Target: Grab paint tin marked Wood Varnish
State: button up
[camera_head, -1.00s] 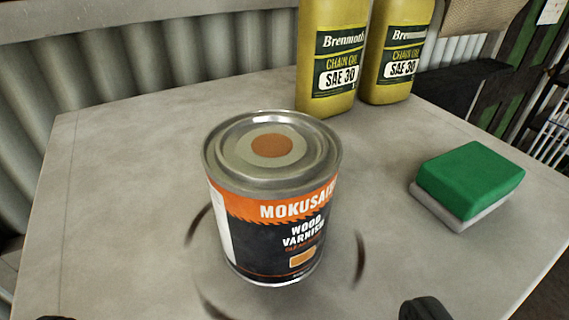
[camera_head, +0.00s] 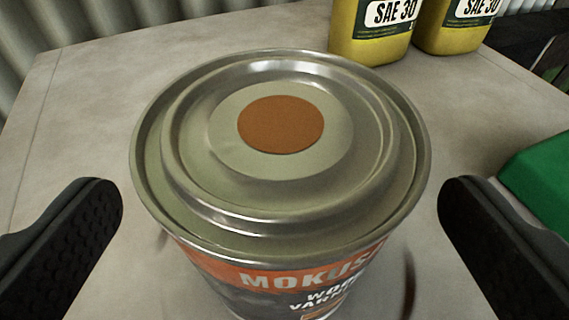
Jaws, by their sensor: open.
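The Wood Varnish tin (camera_head: 285,265) stands upright on the grey table, large and close in the middle of the view. It has a metal lid with an orange-brown disc on top and an orange and black label reading "MOKUS…", partly cut off by the bottom edge. My gripper (camera_head: 281,215) is open, with one black finger at the left of the tin and one at the right. A gap shows between each finger and the tin, and neither appears to touch it.
Two yellow chain oil bottles (camera_head: 372,35) (camera_head: 455,30) stand behind the tin at the upper right. A green sponge-like block (camera_head: 540,170) lies at the right edge, behind my right finger. The table (camera_head: 80,120) is clear at the left.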

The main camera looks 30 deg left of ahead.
jog(key=shift+p+x, duration=0.45)
jog(key=shift+x, duration=1.75)
jog(key=c, duration=1.3)
jog(key=shift+c, duration=0.8)
jog(key=shift+r, duration=0.1)
